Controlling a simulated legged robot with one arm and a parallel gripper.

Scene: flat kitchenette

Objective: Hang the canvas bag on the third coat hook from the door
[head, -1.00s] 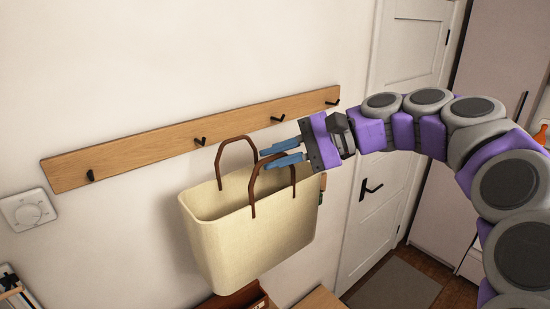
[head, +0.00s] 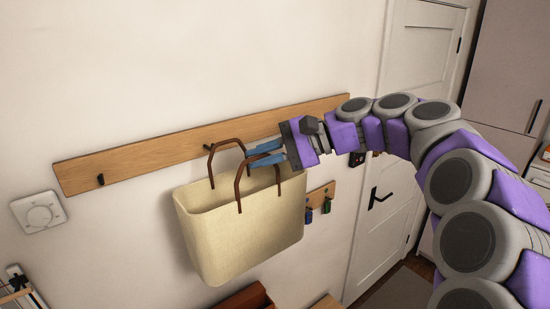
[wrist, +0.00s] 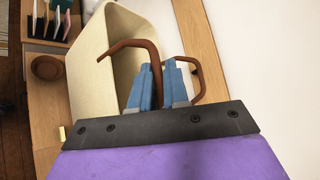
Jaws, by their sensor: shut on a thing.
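The cream canvas bag (head: 240,230) hangs upright from my gripper in front of the wall, with two brown handles (head: 238,190). The coat rail (head: 140,160) is a wooden board with black hooks. The third hook from the door (head: 208,147) shows just behind and above the far handle; I cannot tell if they touch. The two hooks nearer the door are hidden by my arm.
The fourth hook (head: 100,180) at the rail's left is bare. A small key board (head: 320,196) hangs right of the bag. The white door (head: 385,240) stands at right. Wooden furniture (head: 247,300) lies below.

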